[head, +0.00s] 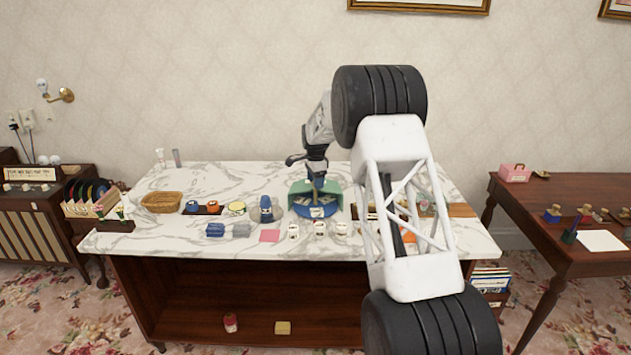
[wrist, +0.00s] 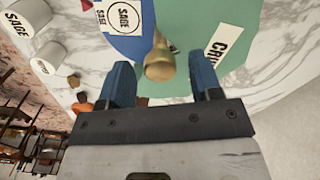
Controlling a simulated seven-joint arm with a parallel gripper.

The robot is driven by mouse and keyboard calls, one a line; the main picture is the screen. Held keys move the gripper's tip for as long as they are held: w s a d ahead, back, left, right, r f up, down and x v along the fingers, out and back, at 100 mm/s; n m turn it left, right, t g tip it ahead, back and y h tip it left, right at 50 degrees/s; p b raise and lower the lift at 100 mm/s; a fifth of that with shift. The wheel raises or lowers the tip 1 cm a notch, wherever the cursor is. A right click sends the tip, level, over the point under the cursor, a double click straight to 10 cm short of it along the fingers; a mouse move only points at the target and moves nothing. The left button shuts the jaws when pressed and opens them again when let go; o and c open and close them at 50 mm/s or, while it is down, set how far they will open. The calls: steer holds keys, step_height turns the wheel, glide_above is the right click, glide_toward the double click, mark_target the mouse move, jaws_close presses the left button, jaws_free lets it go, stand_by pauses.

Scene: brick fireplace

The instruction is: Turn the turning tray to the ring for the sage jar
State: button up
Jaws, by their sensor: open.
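The turning tray (head: 299,208) stands mid-table, with green and blue parts and white labels. In the wrist view its blue part (wrist: 128,46) carries a round ring mark reading SAGE (wrist: 123,15). Its green part (wrist: 190,90) carries a label starting "CRU" (wrist: 227,38). A brass knob (wrist: 158,65) rises between my fingers, with a gap showing on each side. My gripper (wrist: 162,75) is open; in the head view it points down over the tray (head: 317,180). White jars (head: 293,231) stand in front of the tray; one in the wrist view reads SAGE (wrist: 27,17).
A wicker basket (head: 161,202), a dark blue object (head: 266,209), blue and grey blocks (head: 215,230) and a pink square (head: 270,236) are left of the tray. My arm hides part of the table's right side. Bare marble (head: 150,240) shows at front left.

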jaws_close()
stand_by(0.4)
steer(key=shift+m, duration=0.8)
jaws_free()
steer(key=shift+r, duration=0.15)
